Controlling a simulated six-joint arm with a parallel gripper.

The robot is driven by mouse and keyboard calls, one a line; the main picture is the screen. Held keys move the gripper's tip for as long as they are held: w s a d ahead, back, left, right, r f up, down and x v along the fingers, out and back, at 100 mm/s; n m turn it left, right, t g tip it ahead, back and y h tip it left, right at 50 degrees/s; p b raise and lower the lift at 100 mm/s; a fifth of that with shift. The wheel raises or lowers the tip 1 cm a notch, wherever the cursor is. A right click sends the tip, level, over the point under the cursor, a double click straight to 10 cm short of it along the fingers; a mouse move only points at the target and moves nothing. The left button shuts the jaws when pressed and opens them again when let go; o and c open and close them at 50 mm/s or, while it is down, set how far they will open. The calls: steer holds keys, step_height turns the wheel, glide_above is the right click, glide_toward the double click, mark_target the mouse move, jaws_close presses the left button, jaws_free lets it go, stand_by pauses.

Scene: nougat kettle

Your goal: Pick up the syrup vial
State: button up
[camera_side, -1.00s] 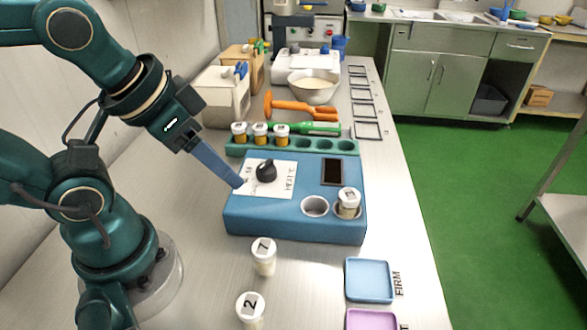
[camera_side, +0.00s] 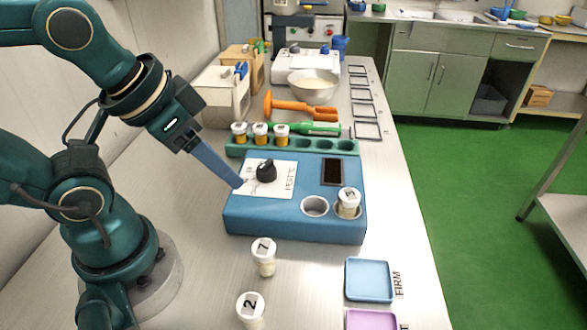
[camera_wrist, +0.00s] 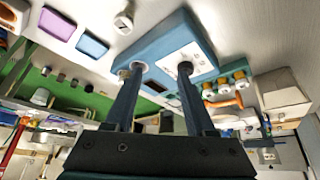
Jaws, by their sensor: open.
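Three white-capped vials with amber contents (camera_side: 260,135) stand upright in the green rack (camera_side: 345,147). Another capped vial (camera_side: 348,204) stands in the right well of the blue heater block (camera_side: 290,225); the left well is empty. I cannot tell by label which one is the syrup vial. My gripper (camera_side: 238,184) is low over the block's left side, beside the black knob (camera_side: 266,171). In the wrist view its two fingers (camera_wrist: 162,67) are apart, with no vial between them.
A blue tray (camera_side: 370,281) and a purple tray (camera_side: 371,320) lie at the front right. Bare table lies left of the pale vials.

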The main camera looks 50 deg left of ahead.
steer(key=o, duration=0.4)
